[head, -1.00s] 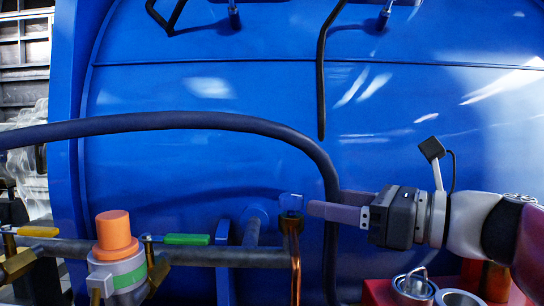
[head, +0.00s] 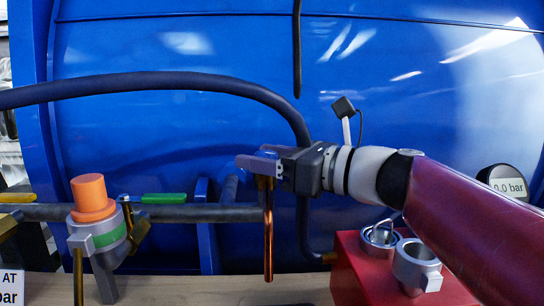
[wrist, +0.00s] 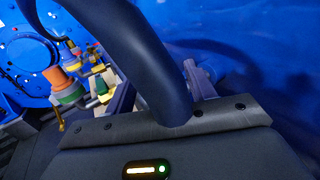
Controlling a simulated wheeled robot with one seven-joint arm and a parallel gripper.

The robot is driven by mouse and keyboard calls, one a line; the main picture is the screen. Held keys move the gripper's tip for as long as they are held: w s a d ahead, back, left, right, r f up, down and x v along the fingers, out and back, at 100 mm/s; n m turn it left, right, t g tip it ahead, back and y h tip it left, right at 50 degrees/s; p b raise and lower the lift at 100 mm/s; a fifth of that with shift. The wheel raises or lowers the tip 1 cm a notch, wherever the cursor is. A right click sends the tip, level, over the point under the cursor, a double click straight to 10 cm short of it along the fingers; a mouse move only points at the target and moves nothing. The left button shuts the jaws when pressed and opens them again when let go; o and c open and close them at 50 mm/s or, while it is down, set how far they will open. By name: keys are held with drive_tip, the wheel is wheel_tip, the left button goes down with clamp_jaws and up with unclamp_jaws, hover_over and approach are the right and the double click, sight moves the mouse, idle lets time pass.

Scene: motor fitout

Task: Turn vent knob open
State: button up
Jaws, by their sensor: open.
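The small blue vent knob (head: 266,153) sits at the top of the copper pipe (head: 268,230) in the head view. My gripper (head: 257,163) reaches in from the right, and its fingers lie at the knob's height. They overlap the knob and hide most of it. The jaws are open, with the knob seemingly between them; contact cannot be told. In the wrist view a dark hose (wrist: 135,50) crosses in front of my fingers (wrist: 160,88) and hides the space between them, so the knob cannot be made out there.
A dark horizontal pipe (head: 180,213) carries a green-handled valve (head: 164,198) and an orange-capped fitting (head: 92,195). The dark hose (head: 180,84) arches over my gripper. A red block (head: 350,270) with metal cups stands at lower right. A gauge (head: 505,183) reads 0.0 bar. The blue tank (head: 200,120) is behind.

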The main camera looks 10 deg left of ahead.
drive_tip(key=shift+c, duration=0.4)
drive_tip(key=c, duration=0.9)
drive_tip(key=shift+g, duration=0.3)
drive_tip(key=shift+w+r+n+g+y+p, duration=0.15)
drive_tip(key=shift+n+g+y+p, duration=0.25)
drive_tip(key=shift+n+g+p, duration=0.7)
drive_tip(key=n+g+p, duration=0.1)
drive_tip(key=n+g, duration=0.1)
drive_tip(key=g, duration=0.2)
drive_tip(key=n+g, duration=0.2)
drive_tip(key=g, duration=0.1)
drive_tip(key=n+g+h, duration=0.1)
drive_tip(key=n+g, duration=0.1)
drive_tip(key=shift+f+g, duration=0.2)
drive_tip(key=shift+g, duration=0.2)
drive_tip(key=shift+n+g+h, duration=1.6)
drive_tip(key=shift+n+g, duration=0.3)
drive_tip(key=shift+g, duration=0.6)
drive_tip(key=shift+g+h, duration=0.3)
drive_tip(key=shift+g, duration=0.1)
